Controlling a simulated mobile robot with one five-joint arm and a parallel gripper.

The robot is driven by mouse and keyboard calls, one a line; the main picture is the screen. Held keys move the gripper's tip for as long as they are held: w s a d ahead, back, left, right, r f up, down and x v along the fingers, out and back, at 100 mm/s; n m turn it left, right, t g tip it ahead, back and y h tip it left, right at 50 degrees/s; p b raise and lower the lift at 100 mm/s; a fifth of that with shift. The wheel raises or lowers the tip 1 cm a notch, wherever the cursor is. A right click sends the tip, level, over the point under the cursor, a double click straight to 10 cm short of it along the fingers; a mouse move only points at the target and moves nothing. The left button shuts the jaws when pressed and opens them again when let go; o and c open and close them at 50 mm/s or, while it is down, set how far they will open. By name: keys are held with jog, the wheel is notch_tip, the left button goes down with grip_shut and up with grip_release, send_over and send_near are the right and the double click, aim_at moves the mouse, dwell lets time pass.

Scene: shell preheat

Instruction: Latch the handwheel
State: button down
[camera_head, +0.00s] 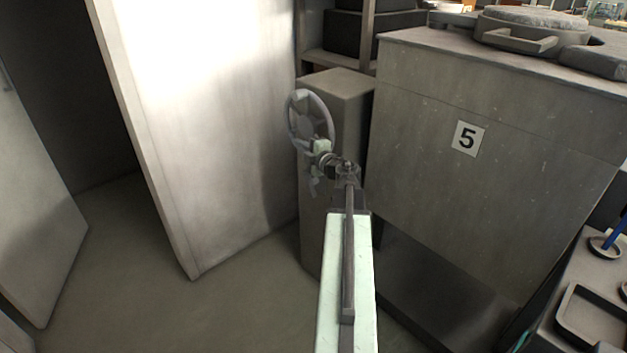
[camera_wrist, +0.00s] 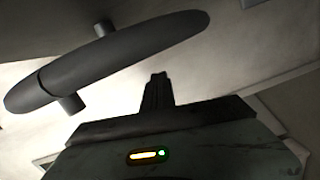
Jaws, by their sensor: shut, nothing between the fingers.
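The handwheel (camera_head: 291,118) is a grey ring with a hub, upright on the front of a narrow grey pillar in the head view. My gripper (camera_head: 317,168) is at the wheel's lower right edge and overlaps its rim in the picture. In the wrist view, my gripper (camera_wrist: 157,78) shows as dark fingers closed together, with nothing between them. A dark curved bar with short stubs, apparently the handwheel (camera_wrist: 125,48), lies to the left of the fingers, apart from them in the picture. I cannot tell whether my gripper touches the wheel. No latch mark is visible.
A large pale panel (camera_head: 205,120) stands left of the pillar (camera_head: 345,88). A grey cabinet marked 5 (camera_head: 430,180) stands close on the right. A bench with trays (camera_head: 590,315) is at the lower right. Open floor (camera_head: 120,270) lies at the left.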

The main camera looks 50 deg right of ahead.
aim_at(307, 174)
jog(key=s+d+f+n+g+y, duration=0.2)
jog(key=s+d+f+n+g, duration=0.1)
jog(key=s+f, duration=0.6)
jog(key=s+d+g, duration=0.1)
jog(key=s, duration=0.3)
jog(key=shift+s+f+y, duration=0.15)
jog(key=shift+f+y, duration=0.2)
jog(key=shift+y, duration=0.05)
jog(key=b+x, duration=0.6)
jog(key=x, duration=0.8)
jog(key=shift+a, duration=0.1)
jog(key=shift+w+r, duration=0.3)
jog(key=shift+w, duration=0.5)
jog(key=shift+s, duration=0.1)
